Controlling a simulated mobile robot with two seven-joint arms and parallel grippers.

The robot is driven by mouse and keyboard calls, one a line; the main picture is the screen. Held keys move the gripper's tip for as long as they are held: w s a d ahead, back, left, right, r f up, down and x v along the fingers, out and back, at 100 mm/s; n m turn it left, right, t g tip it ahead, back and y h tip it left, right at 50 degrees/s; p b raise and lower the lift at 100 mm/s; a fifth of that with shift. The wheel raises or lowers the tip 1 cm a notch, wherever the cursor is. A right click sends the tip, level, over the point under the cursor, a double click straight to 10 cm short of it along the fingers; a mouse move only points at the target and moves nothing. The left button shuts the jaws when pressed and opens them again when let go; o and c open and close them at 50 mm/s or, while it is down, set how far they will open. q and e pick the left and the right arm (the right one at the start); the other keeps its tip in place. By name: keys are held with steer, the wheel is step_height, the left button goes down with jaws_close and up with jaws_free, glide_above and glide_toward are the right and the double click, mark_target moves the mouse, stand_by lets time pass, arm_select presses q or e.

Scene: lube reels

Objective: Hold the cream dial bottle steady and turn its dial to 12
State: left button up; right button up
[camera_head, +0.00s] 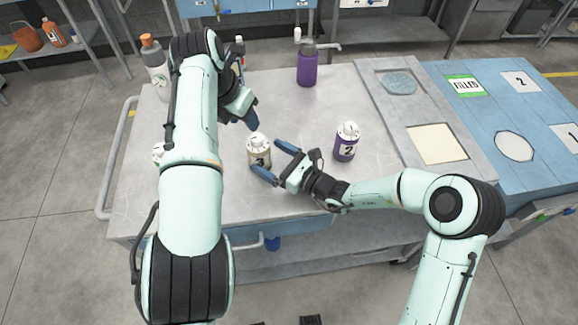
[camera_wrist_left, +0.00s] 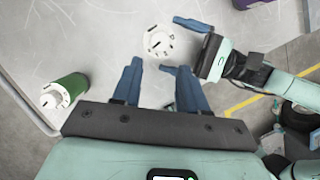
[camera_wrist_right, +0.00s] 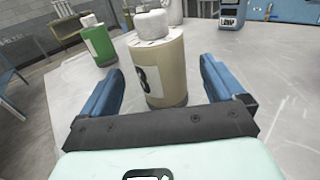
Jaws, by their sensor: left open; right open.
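The cream dial bottle (camera_head: 259,155) stands upright on the bench, with a white dial on top and a dark number on its side. In the right wrist view the bottle (camera_wrist_right: 163,78) stands between the spread fingers of my right gripper (camera_wrist_right: 162,85), with gaps visible at both sides. My right gripper (camera_head: 275,162) is open, low beside the bottle. My left gripper (camera_wrist_left: 158,76) is open and empty, above and to one side of the bottle; the dial (camera_wrist_left: 158,42) shows just beyond its fingertips. The dial's marks are too small to read.
A purple dial bottle (camera_head: 345,148) marked 2 stands right of my right gripper. A green dial bottle (camera_wrist_left: 66,92) stands to the left. A taller purple bottle (camera_head: 307,66) and a grey bottle with an orange cap (camera_head: 157,65) stand at the back. Grey and blue panels (camera_head: 480,140) lie right.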

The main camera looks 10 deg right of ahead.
mark_target(268, 156)
steer(key=shift+x, duration=2.1)
